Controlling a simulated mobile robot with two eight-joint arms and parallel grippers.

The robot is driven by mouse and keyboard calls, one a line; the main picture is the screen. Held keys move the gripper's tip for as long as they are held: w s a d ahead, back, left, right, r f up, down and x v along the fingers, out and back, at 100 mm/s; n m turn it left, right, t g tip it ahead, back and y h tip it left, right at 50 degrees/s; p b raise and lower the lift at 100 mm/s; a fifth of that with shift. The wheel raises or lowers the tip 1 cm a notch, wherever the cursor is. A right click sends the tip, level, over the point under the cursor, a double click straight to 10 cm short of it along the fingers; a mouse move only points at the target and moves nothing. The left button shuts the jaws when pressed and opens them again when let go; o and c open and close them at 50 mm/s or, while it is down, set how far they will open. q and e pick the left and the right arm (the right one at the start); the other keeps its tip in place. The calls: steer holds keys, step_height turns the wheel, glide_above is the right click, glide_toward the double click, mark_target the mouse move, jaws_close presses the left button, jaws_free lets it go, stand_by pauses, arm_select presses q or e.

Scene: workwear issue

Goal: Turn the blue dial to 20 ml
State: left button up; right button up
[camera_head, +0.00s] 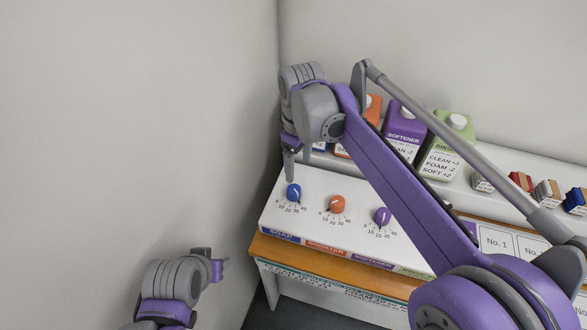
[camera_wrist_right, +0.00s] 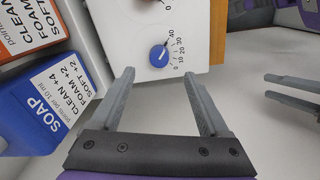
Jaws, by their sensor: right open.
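The blue dial (camera_head: 293,192) is a round knob at the left end of the white panel, with a printed scale from 0 to 40. In the right wrist view the blue dial (camera_wrist_right: 159,55) lies just beyond my right fingertips, in line with the gap between them. A white mark shows on it; its exact reading is too small to tell. My right gripper (camera_wrist_right: 157,76) is open and empty. In the head view the right gripper (camera_head: 290,172) points down just above the dial, apart from it. My left gripper (camera_head: 218,266) is low at the left; its fingers (camera_wrist_right: 290,93) look spread in the wrist view.
An orange dial (camera_head: 337,204) and a purple dial (camera_head: 383,216) stand to the right on the panel (camera_head: 315,188). Behind are an orange jug (camera_head: 374,110), a purple softener jug (camera_head: 404,128) and a green jug (camera_head: 447,150). A blue soap container (camera_wrist_right: 48,108) is left of my right gripper.

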mark_target(294, 189)
steer(key=shift+n, duration=0.3)
steer(key=f, duration=0.7)
steer(key=w+a+f, duration=0.1)
steer(key=f, duration=0.2)
steer(key=shift+f, duration=0.3)
jaws_close()
